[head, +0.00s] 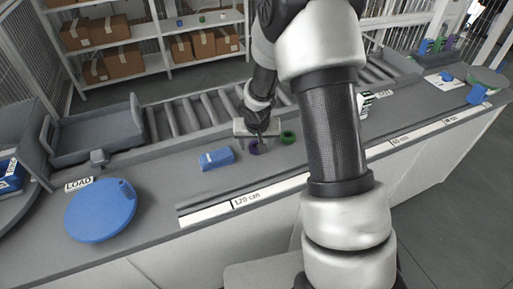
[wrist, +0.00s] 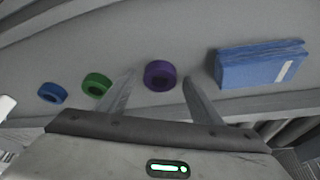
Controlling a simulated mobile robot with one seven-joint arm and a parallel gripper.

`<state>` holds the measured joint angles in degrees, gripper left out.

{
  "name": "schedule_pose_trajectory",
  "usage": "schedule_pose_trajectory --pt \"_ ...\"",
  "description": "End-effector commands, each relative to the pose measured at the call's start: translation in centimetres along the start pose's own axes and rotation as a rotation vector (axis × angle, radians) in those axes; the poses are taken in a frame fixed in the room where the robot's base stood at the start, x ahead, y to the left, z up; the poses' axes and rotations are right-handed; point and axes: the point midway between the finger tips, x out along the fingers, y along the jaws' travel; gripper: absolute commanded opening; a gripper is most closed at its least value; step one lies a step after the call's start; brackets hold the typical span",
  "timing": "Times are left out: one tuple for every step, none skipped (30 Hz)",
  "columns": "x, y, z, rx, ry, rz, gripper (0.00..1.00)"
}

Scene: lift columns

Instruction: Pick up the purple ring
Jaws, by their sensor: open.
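The purple ring (head: 254,149) lies flat on the grey counter in the head view, just below my gripper (head: 258,137), which partly covers it. In the wrist view the purple ring (wrist: 160,75) sits in the gap between the tips of my gripper (wrist: 159,79), with one finger to each side. The gripper is open and empty. I cannot tell whether the fingertips have come down to the ring's height.
A green ring (wrist: 97,84) and a blue ring (wrist: 52,92) lie left of the purple one in the wrist view. A blue box (wrist: 262,65) lies to its right. In the head view, a round blue plate (head: 100,212) and a grey tray (head: 95,130) stand left.

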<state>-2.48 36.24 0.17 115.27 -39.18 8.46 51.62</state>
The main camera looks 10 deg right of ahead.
Motion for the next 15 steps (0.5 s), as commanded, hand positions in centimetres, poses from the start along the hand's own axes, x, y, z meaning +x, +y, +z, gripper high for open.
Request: schedule_pose_trajectory --pt "0.0 0.0 -0.03 0.0 0.001 0.0 0.59" --pt "-0.02 0.01 -0.04 0.0 0.001 0.0 0.59" --pt "-0.03 0.01 -0.04 0.0 0.001 0.0 0.59" --pt "-0.03 0.01 -0.03 0.0 0.001 0.0 0.59" --pt "-0.03 0.01 -0.03 0.0 0.0 0.0 0.59" --pt "-0.04 0.02 -0.03 0.001 0.0 0.0 0.53" --pt "-0.04 0.02 -0.02 0.001 0.0 0.0 0.48" --pt "-0.04 0.02 -0.02 0.001 0.0 0.0 0.42" --pt "-0.05 0.02 -0.02 0.001 0.0 0.0 0.36" --pt "-0.05 0.02 -0.02 0.001 0.0 0.0 0.31" --pt "-0.05 0.02 -0.02 0.001 0.0 0.0 0.26" --pt "-0.05 0.02 -0.02 0.001 0.0 0.0 0.19" --pt "-0.05 0.02 -0.02 0.001 0.0 0.0 0.14" --pt "-0.07 0.02 -0.04 0.001 0.001 0.0 0.14" --pt "-0.07 0.01 -0.04 0.001 0.001 0.0 0.14"
